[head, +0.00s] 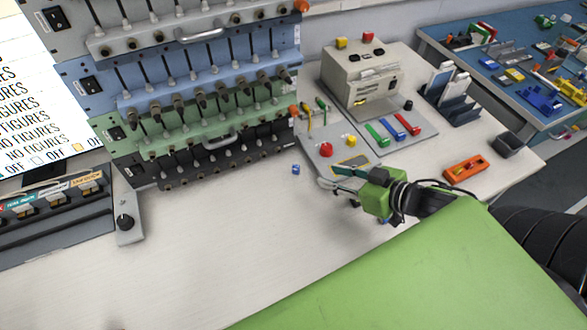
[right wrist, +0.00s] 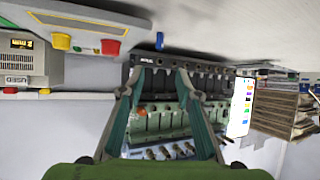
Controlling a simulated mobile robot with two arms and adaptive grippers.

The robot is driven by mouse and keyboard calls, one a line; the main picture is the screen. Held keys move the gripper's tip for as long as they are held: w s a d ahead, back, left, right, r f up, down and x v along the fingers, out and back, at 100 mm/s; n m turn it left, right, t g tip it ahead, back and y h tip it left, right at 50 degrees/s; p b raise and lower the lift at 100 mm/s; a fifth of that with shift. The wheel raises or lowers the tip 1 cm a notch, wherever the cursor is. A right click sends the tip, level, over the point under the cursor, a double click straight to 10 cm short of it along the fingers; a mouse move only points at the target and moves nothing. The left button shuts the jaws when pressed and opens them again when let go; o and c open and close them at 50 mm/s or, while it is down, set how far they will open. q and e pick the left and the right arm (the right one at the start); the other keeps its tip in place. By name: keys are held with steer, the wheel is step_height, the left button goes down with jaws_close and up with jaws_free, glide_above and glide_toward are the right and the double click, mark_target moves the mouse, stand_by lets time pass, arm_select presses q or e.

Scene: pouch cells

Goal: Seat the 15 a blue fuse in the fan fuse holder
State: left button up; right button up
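A small blue piece, apparently the blue fuse (head: 295,169), lies on the pale worktop in front of the rack. It also shows in the right wrist view (right wrist: 160,40), above the space between the fingers and apart from them. My right gripper (head: 338,178) is to the right of it in the head view. In the right wrist view its two fingers (right wrist: 160,72) stand apart with nothing between them. The fan fuse holder cannot be picked out; no readable label names it. My left gripper is not in view.
A tall rack (head: 215,150) of black, green, blue and grey rows stands behind the fuse. A grey tester (head: 365,75) and a plate with a red button (head: 326,149) are on the right. A labelled dark panel (head: 50,225) is at left. The front worktop is clear.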

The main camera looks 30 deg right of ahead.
steer(key=b, duration=0.2)
glide_toward(296, 167)
steer(key=x, duration=0.2)
steer(key=shift+w+d, duration=0.15)
steer(key=shift+w, duration=0.3)
steer(key=shift+p+x, duration=0.35)
steer(key=shift+x, duration=2.75)
steer(key=shift+s+f, duration=0.15)
jaws_close()
